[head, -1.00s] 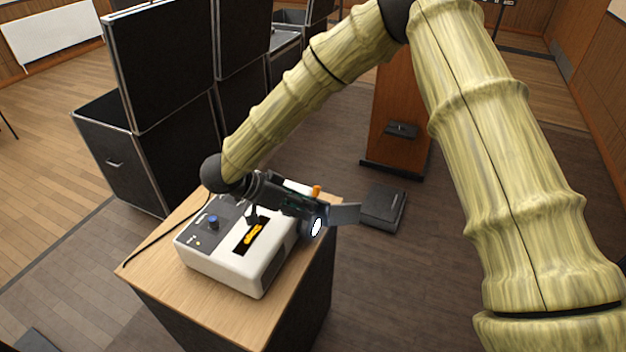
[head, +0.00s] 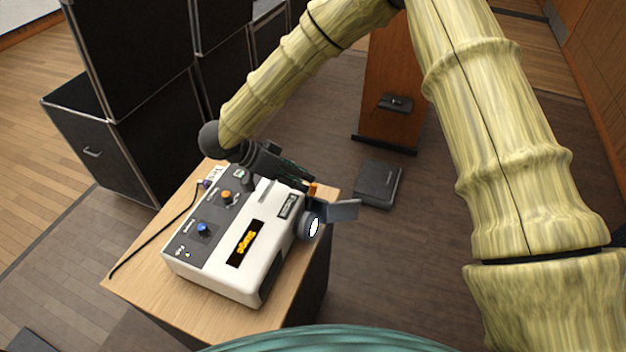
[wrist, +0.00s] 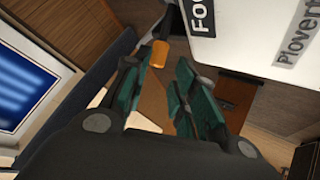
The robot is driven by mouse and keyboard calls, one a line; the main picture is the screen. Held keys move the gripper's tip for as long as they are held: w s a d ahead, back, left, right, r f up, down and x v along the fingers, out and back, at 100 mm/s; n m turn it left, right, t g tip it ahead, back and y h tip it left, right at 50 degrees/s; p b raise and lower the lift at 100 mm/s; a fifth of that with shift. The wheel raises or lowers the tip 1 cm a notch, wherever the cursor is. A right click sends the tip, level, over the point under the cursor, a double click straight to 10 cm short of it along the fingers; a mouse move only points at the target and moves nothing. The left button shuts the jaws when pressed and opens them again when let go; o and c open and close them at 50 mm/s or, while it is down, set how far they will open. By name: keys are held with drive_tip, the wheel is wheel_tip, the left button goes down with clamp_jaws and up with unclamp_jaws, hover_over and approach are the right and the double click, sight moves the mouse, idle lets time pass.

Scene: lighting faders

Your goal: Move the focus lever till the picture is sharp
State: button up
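The white projector (head: 215,270) stands on a wooden-topped stand. Its round lens (head: 312,226) glows white at the right side. An orange-tipped lever (head: 312,190) sticks up beside the lens; its orange tip (wrist: 160,52) also shows in the wrist view. My gripper (head: 295,174) is just behind and left of the lever. In the wrist view my gripper (wrist: 155,78) has its dark green fingers apart, with the orange tip beyond and between their ends; I cannot tell if they touch it. A screen (wrist: 22,90) at the left edge shows soft-edged blue stripes.
The projector's top has a blue knob (head: 203,229), an orange knob (head: 226,197) and a black display (head: 245,243). A grey flap (head: 343,210) juts out by the lens. Black cases (head: 130,110) stand behind left. A dark box (head: 378,183) lies on the floor.

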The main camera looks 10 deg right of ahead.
sight(313, 184)
drive_tip(key=d+f, duration=0.1)
drive_tip(key=d, duration=0.1)
drive_tip(key=shift+s+d+f+p, duration=0.35)
drive_tip(key=shift+s+d+p, duration=0.05)
drive_tip(key=shift+w+d+f, duration=0.15)
drive_tip(key=shift+d+f, duration=0.2)
drive_tip(key=shift+f, duration=0.2)
drive_tip(key=shift+r, duration=0.1)
drive_tip(key=shift+c, duration=0.4)
clamp_jaws()
